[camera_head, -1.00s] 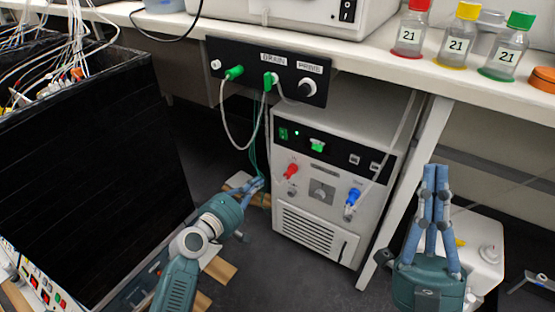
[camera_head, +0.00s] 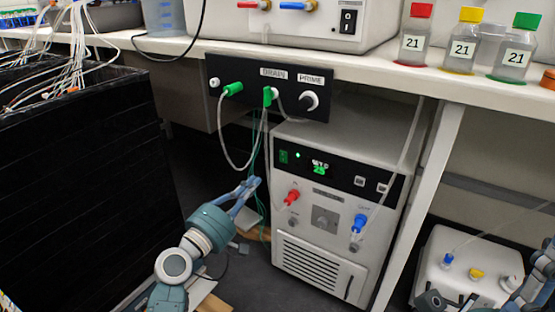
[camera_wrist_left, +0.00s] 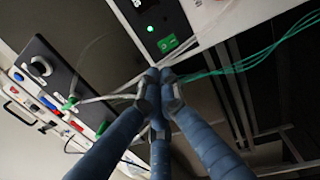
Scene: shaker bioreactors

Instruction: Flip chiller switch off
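The chiller (camera_head: 335,230) is a white box under the bench, with a black front panel. Its green rocker switch (camera_head: 283,156) is at the panel's left end, beside a lit green light (camera_head: 298,155) and a green display (camera_head: 319,168) that seems to read 25. In the left wrist view the switch (camera_wrist_left: 168,43) is just beyond the fingertips. My left gripper (camera_head: 250,184) is left of the chiller's front, below switch height and apart from it. In the left wrist view its blue fingers (camera_wrist_left: 158,82) meet, with nothing between them. My right gripper (camera_head: 543,268) is cut off at the right edge.
A black drain/prime panel (camera_head: 240,75) with green plugs hangs from the bench above the chiller. Loose hoses (camera_head: 232,150) and thin green wires hang near my left gripper. A black-walled box (camera_head: 90,190) stands at left. Capped bottles (camera_head: 464,45) stand on the bench.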

